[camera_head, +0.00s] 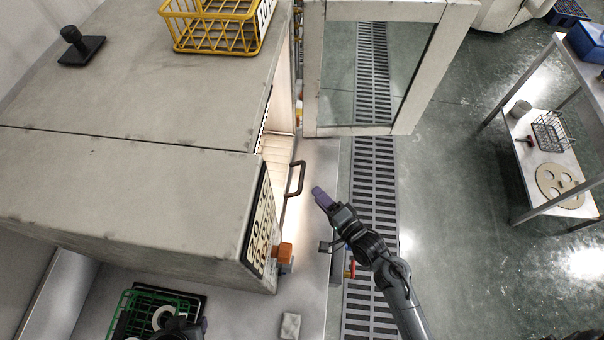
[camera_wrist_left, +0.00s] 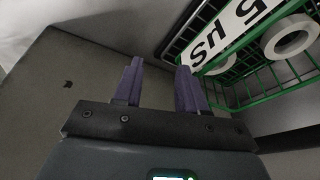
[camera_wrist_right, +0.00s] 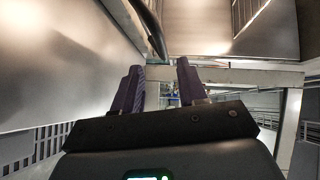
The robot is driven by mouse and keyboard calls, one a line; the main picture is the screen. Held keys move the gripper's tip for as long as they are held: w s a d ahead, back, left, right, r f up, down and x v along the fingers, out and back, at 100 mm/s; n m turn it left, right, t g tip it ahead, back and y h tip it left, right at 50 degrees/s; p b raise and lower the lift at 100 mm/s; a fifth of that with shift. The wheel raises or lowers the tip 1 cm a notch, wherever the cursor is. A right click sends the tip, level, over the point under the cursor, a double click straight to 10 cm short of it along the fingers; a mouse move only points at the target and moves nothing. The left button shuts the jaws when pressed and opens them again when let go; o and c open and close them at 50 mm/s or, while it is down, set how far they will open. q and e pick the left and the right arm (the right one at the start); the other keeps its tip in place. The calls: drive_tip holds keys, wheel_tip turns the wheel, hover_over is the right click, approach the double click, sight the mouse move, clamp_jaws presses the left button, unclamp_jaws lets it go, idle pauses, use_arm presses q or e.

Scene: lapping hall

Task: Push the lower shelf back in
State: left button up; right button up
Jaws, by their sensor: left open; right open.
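The grey cabinet (camera_head: 150,190) stands open on its right side, lit inside. A slatted shelf surface (camera_head: 278,147) shows in the opening; I cannot tell how far it sticks out or whether it is the lower one. A dark bar handle (camera_head: 296,178) is at the opening; a dark curved bar also shows in the right wrist view (camera_wrist_right: 150,30). My right gripper (camera_head: 321,196) is open and empty, right of the handle and apart from it. My left gripper (camera_wrist_left: 158,75) is open and empty beside the green basket (camera_wrist_left: 255,62), mostly cut off in the head view.
The cabinet door (camera_head: 376,68) with its window stands open behind the right gripper. A yellow basket (camera_head: 213,28) sits on top. A grated drain (camera_head: 373,180) crosses the floor; a rack (camera_head: 548,150) stands right.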

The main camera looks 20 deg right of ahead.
sight(301, 176)
drive_tip(key=b+x, duration=0.1)
drive_tip(key=x, duration=0.8)
drive_tip(key=shift+w+a+r, duration=0.1)
drive_tip(key=shift+w+a, duration=0.05)
drive_tip(key=shift+w, duration=0.15)
drive_tip(key=shift+c, duration=0.2)
clamp_jaws()
